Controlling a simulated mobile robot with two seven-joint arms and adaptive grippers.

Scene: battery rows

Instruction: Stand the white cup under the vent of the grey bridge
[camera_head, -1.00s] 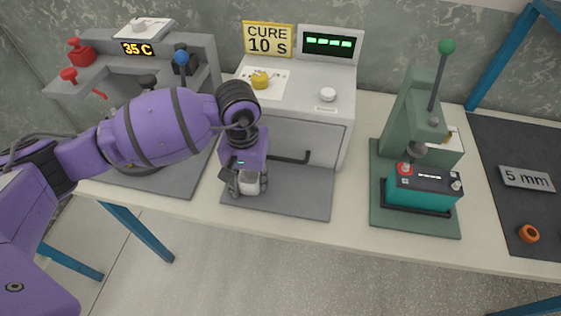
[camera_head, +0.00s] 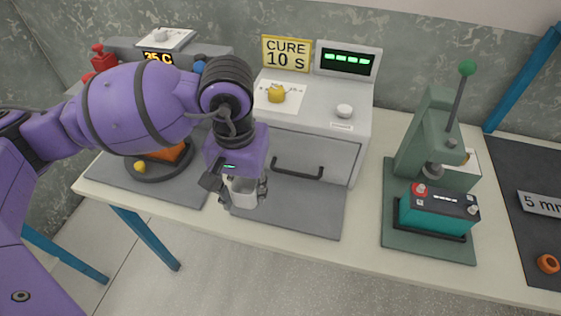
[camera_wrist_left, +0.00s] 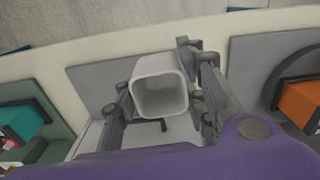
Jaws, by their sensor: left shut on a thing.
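The white cup (camera_head: 243,192) is a squarish, rounded cup, held at the front left of the grey mat below the oven-like box. It also shows in the left wrist view (camera_wrist_left: 160,88), with its hollow opening toward the camera. My left gripper (camera_head: 238,190) is shut on it, with one finger on each side; the fingers show in the wrist view (camera_wrist_left: 162,100). The cup seems to be above the mat. The grey bridge (camera_head: 125,43) stands at the left with a 35 C display, largely hidden behind my arm. I cannot make out its vent.
An orange block (camera_head: 167,152) and a yellow knob (camera_head: 139,167) are on a dark round plate under the bridge. The grey box (camera_head: 315,150) with a handle stands behind the cup. A green press (camera_head: 425,135) with a teal battery (camera_head: 435,215) is at the right.

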